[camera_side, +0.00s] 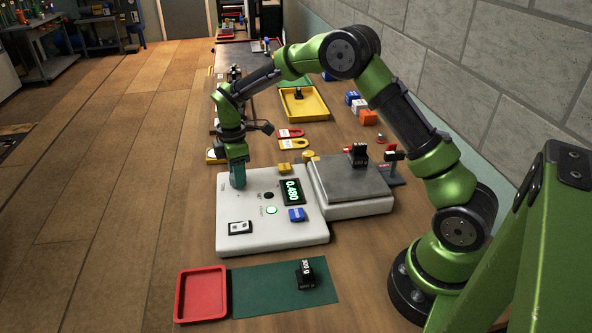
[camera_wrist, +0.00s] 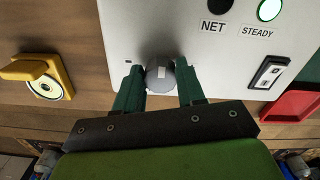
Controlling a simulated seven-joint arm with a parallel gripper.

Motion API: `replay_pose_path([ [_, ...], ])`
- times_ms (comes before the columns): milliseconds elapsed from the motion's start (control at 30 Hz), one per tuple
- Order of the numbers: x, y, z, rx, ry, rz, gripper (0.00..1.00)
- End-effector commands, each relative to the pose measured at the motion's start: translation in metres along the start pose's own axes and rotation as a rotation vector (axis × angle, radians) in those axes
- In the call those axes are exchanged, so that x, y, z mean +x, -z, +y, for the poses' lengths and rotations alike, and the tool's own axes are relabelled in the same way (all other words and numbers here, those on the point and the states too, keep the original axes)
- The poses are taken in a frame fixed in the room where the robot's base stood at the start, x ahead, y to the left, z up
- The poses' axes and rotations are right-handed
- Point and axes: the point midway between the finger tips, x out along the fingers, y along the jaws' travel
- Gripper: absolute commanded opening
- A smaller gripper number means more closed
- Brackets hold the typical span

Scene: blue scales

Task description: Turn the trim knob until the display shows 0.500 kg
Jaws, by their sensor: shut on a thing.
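The white scale console (camera_side: 260,233) stands on the wooden bench. Its display (camera_side: 292,191) shows green digits that look like 0.480. The grey trim knob (camera_wrist: 160,74), with a pale mark on top, sits near the console's edge. My gripper (camera_wrist: 160,82) has its green fingers on either side of the knob and is shut on it. In the side view my gripper (camera_side: 238,178) comes down on the console's far left corner and hides the knob. The STEADY lamp (camera_wrist: 270,9) is lit green; the NET lamp (camera_wrist: 220,4) is dark.
A black weight (camera_side: 358,154) stands on the grey weighing plate (camera_side: 345,181). A red tray (camera_side: 202,296) and a green mat (camera_side: 257,293) with another black weight (camera_side: 305,275) lie in front. A yellow tray (camera_side: 305,104) is behind.

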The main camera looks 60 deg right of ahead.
Motion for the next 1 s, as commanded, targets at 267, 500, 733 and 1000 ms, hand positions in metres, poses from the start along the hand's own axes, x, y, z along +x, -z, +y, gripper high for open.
replay_pose_path([
  [267, -0.0007, 0.0001, 0.0, 0.025, -0.001, 0.0, 0.09],
  [500, -0.0008, 0.0003, -0.0006, 0.139, -0.001, 0.0, 0.09],
  [733, -0.001, 0.0004, -0.0012, 0.336, -0.002, 0.0, 0.09],
  [1000, -0.0012, 0.0011, -0.0021, 0.593, -0.002, 0.001, 0.09],
])
